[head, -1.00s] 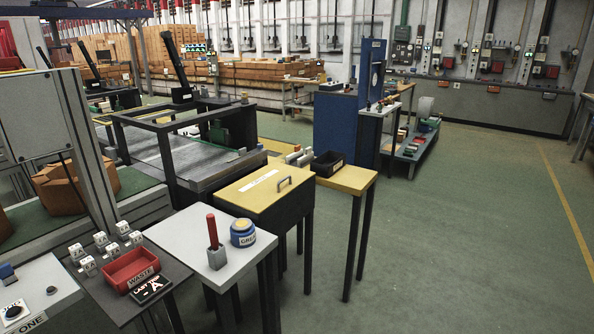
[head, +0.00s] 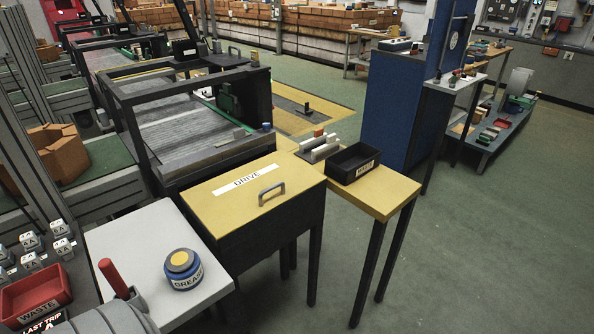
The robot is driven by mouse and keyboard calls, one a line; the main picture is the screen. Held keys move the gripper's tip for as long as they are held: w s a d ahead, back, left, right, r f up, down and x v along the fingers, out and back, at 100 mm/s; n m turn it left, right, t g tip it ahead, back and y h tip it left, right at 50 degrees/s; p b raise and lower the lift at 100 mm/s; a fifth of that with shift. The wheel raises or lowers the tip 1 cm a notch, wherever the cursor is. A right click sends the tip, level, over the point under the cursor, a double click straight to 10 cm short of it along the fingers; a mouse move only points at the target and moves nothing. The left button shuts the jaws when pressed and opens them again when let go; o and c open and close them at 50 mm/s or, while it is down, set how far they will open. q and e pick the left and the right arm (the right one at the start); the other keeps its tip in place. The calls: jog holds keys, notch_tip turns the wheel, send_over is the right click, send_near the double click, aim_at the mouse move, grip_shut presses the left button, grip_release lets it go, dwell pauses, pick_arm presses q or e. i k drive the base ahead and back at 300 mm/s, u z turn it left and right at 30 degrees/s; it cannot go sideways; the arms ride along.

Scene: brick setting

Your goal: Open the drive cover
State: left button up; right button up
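The drive cover (head: 237,204) is a yellow lid with a white DRIVE label and a grey loop handle (head: 271,193) near its right end. It lies flat and shut on a dark box (head: 275,234) in the middle of the head view. What is inside the box is hidden. Neither of my grippers is in view. A grey rounded part shows at the bottom edge, left of the middle, and its fingers, if any, cannot be seen.
A grey side table (head: 140,238) with a GREASE pot (head: 183,270) and a red-handled tool (head: 114,279) stands in front left. A yellow table (head: 385,198) behind right holds a black tray (head: 353,163). A red WASTE tray (head: 36,295) is at far left. Open floor lies right.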

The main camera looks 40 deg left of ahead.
aim_at(228, 202)
jog(key=i, duration=0.5)
jog(key=u, duration=2.25)
jog(key=i, duration=0.7)
jog(key=z, duration=0.45)
